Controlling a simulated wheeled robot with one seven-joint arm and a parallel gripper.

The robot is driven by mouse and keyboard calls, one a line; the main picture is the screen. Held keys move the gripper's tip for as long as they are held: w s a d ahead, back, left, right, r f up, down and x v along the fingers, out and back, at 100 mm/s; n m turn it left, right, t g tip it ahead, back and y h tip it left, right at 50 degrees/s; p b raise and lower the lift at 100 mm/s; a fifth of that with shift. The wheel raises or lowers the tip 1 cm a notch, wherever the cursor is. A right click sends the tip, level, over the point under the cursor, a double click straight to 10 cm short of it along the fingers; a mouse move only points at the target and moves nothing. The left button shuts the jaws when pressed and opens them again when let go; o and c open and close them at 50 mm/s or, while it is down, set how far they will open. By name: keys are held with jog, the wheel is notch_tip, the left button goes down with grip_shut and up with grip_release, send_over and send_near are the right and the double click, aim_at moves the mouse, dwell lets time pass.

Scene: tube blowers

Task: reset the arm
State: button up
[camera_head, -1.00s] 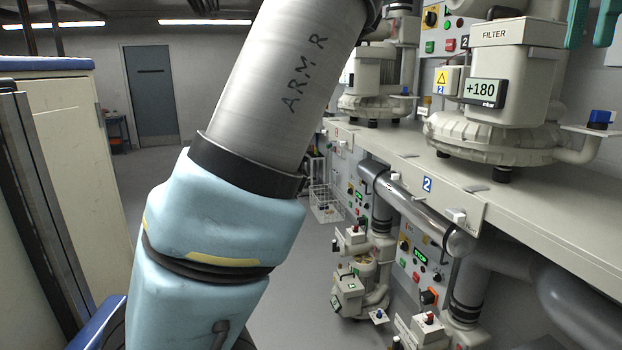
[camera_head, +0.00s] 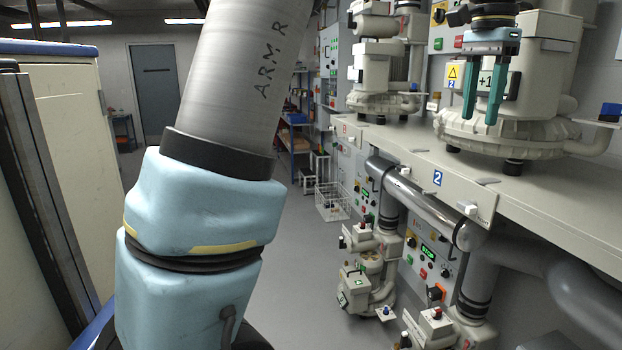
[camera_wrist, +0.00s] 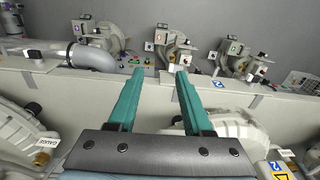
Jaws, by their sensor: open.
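My gripper (camera_head: 483,95) has two teal fingers. In the head view it hangs in front of the large blower (camera_head: 540,127) marked 2 on the bench, its fingers pointing down and covering part of the display. The fingers are apart with nothing between them. In the wrist view my gripper (camera_wrist: 157,72) also shows open and empty, above the bench edge. My arm (camera_head: 205,200) fills the left-middle of the head view.
A grey bench (camera_head: 570,200) carries the blowers, with another blower (camera_head: 380,75) farther back. Below run grey pipes (camera_head: 425,205) and smaller pump units (camera_head: 365,285). A wire basket (camera_head: 332,203) stands on the floor. A cream cabinet (camera_head: 80,140) is at left. The floor between is clear.

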jog(key=w+a+f+n+b, duration=0.1)
jog(key=w+a+f+n, duration=0.2)
jog(key=a+f, duration=0.6)
jog(key=w+a+f+n+b, duration=0.1)
jog(key=w+a+f+n, duration=0.2)
jog(key=a+f, duration=0.55)
jog(key=s+a+f+n, duration=0.3)
jog(key=s+a+f, duration=0.1)
jog(key=a+f, duration=0.3)
jog(key=s+a+f+n+t+b, duration=0.1)
jog(key=s+a+f+n, duration=0.3)
jog(key=a+f, duration=0.3)
jog(key=s+a, duration=0.1)
jog(key=a, duration=0.3)
dwell(1.6)
